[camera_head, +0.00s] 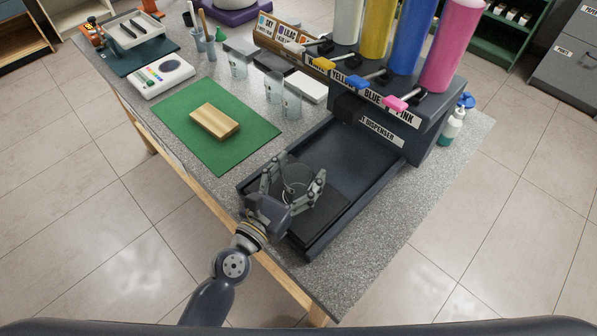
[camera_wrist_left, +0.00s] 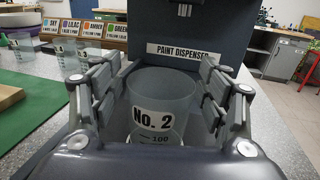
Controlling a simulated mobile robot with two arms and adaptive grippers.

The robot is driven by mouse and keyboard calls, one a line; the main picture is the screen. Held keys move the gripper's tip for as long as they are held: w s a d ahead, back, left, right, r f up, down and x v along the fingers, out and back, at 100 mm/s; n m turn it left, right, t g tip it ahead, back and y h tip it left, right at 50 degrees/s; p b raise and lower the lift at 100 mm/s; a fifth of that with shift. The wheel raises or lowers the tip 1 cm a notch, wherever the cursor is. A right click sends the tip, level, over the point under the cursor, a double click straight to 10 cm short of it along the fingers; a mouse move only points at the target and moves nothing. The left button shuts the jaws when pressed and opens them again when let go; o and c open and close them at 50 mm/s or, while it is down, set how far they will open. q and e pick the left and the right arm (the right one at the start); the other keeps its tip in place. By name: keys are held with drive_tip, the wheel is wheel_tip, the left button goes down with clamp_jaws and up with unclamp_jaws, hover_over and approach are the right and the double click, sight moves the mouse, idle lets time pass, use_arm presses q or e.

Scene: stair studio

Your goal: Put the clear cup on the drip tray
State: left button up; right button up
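The clear cup (camera_head: 297,188), labelled "No. 2" in the wrist view (camera_wrist_left: 160,115), is upright over the near end of the dark drip tray (camera_head: 362,160) of the paint dispenser. Its base is partly hidden, so contact with the tray is hard to confirm. My left gripper (camera_head: 292,178) is around the cup, one finger on each side. In the wrist view the fingers (camera_wrist_left: 160,90) are spread, with a visible gap at the cup's left side and a narrower one at its right. My right gripper is out of view.
The paint dispenser (camera_head: 400,115) with several coloured cylinders stands behind the tray. Other clear cups (camera_head: 291,102) stand farther left. A wooden block (camera_head: 214,121) lies on a green mat (camera_head: 200,155). A white scale (camera_head: 160,76) is beyond it.

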use_arm(q)
drive_tip(key=shift+r, duration=0.25)
drive_tip(key=b+v, duration=0.3)
drive_tip(key=v, duration=0.9)
drive_tip(key=shift+s+f, duration=0.1)
